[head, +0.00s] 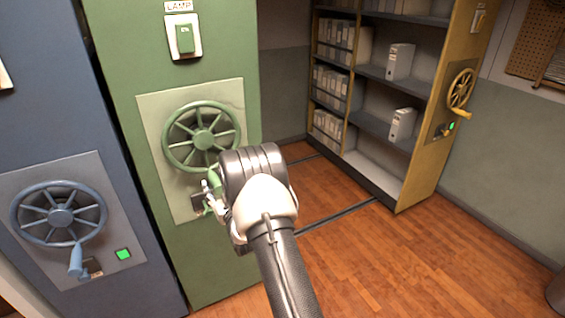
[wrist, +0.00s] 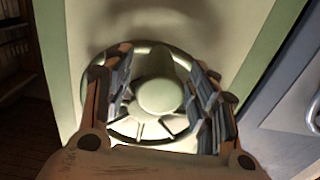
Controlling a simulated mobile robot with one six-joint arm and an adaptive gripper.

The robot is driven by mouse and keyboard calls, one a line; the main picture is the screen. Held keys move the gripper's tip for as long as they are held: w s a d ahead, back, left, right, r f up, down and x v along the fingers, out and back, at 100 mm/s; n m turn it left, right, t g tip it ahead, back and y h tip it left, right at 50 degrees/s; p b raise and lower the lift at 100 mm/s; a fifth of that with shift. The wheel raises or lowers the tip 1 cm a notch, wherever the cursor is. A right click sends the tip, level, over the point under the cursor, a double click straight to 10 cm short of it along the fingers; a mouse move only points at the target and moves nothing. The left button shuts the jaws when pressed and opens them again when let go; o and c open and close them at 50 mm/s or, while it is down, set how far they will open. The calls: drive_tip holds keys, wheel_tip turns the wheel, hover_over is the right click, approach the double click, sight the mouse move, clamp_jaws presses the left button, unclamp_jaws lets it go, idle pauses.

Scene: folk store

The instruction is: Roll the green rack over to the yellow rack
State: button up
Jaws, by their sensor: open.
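The green rack (head: 130,120) stands left of centre in the head view, its end panel carrying a spoked green wheel (head: 202,138) with a crank handle (head: 214,181) low on its right. My gripper (head: 208,194) is at this handle. In the wrist view my gripper (wrist: 160,100) is open, its fingers on either side of a pale rounded knob (wrist: 160,95), with the wheel rim behind. I cannot tell whether the fingers touch it. The yellow rack (head: 432,120) stands apart at the right, with a yellow wheel (head: 461,88) and a lit green lamp (head: 452,126).
A blue rack (head: 40,130) with its own wheel (head: 60,214) and green lamp (head: 124,254) stands close left of the green one. Between green and yellow racks is an open aisle of wooden floor (head: 310,185) with floor rails (head: 340,214). I see nothing lying in it.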

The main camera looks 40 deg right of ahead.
drive_tip(key=shift+x, duration=1.45)
drive_tip(key=shift+c, duration=0.5)
clamp_jaws()
